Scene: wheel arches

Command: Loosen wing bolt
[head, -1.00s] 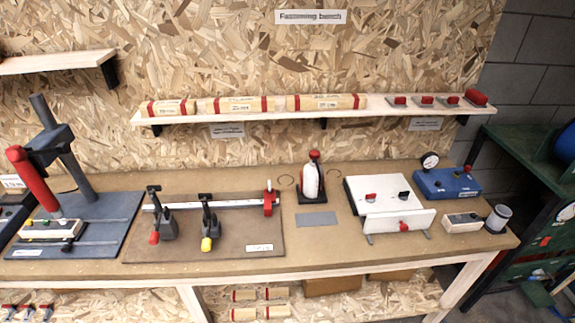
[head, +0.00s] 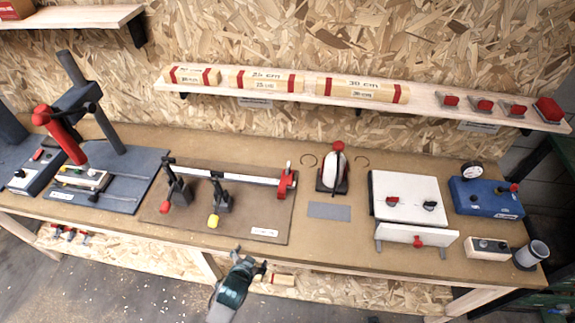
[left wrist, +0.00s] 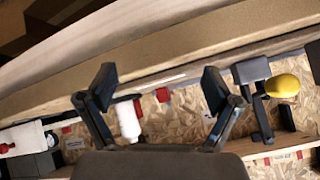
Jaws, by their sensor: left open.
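A white box fixture (head: 409,193) stands on the right half of the bench, with a red wing-shaped knob (head: 392,202) and a black one (head: 429,206) on top. A red knob (head: 417,241) is on its front plate. I cannot tell which of these is the wing bolt. My left gripper (head: 252,261) is open and empty, in front of the bench's front edge and left of the box. Its two spread fingers also show in the left wrist view (left wrist: 158,88), with nothing between them. My right gripper is not in view.
A brown board (head: 190,221) carries a rail and two clamps with red and yellow tips. A blue gauge box (head: 484,198) and grey cup (head: 531,254) stand at right. The bench's front edge lies close beyond my left gripper. A shelf (head: 300,95) runs above.

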